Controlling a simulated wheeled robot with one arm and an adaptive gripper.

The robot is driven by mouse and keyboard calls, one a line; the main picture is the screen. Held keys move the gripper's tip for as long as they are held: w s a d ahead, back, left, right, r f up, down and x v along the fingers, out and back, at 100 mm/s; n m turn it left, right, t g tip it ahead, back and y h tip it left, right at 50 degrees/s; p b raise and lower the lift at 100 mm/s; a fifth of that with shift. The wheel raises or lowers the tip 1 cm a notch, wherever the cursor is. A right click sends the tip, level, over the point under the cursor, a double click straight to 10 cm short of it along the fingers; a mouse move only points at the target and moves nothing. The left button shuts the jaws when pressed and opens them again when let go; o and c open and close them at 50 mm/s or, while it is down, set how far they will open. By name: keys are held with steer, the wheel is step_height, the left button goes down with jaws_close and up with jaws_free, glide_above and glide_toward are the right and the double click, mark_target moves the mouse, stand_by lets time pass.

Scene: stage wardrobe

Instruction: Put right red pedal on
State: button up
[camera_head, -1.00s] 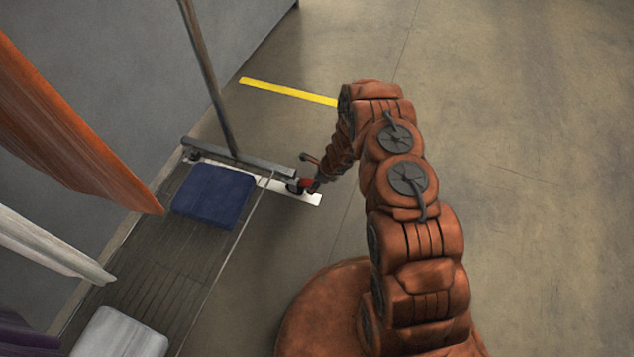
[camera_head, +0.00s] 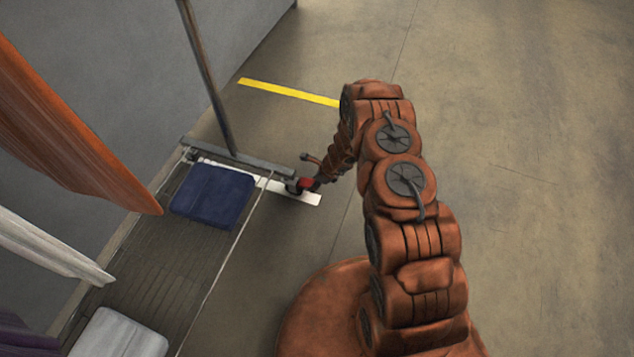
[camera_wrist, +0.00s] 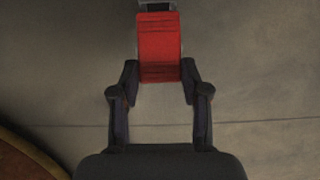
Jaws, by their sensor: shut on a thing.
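The right red pedal (camera_wrist: 159,45) is large in the wrist view, at the top middle. In the head view the red pedal (camera_head: 306,183) is a small red patch at the right end of the rack's grey base bar, beside a caster. My gripper (camera_wrist: 158,82) has its two dark fingers on either side of the pedal's near end and is shut on it. In the head view my gripper (camera_head: 318,182) is small and partly hidden by my own wrist. The exact contact of the fingers is too dark to tell.
A clothes rack with a slatted shelf (camera_head: 165,265) stands at left. It carries a folded blue cloth (camera_head: 213,195) and a white folded item (camera_head: 120,335). Orange (camera_head: 60,130) and white garments hang above. A yellow floor stripe (camera_head: 290,92) lies beyond. The floor at right is clear.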

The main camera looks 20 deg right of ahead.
steer(key=shift+a+f+t+y+b, duration=0.15)
steer(key=shift+f+t+y+b, duration=0.1)
steer(key=shift+t+y+b, duration=0.4)
steer(key=shift+s+d+f+t+y+b, duration=0.15)
steer(key=shift+f+t+y+b, duration=0.15)
steer(key=shift+y+b, duration=0.4)
steer(key=shift+s+d+f+t+y+b, duration=0.15)
steer(key=shift+t+y+b, duration=0.25)
steer(key=shift+b, duration=0.4)
steer(key=shift+f+y+b, duration=0.15)
steer(key=shift+y+b, duration=0.4)
steer(key=shift+a+t, duration=0.1)
steer(key=shift+t, duration=0.25)
steer(key=o, duration=0.9)
steer(key=shift+o, duration=1.2)
steer(key=shift+d, duration=0.2)
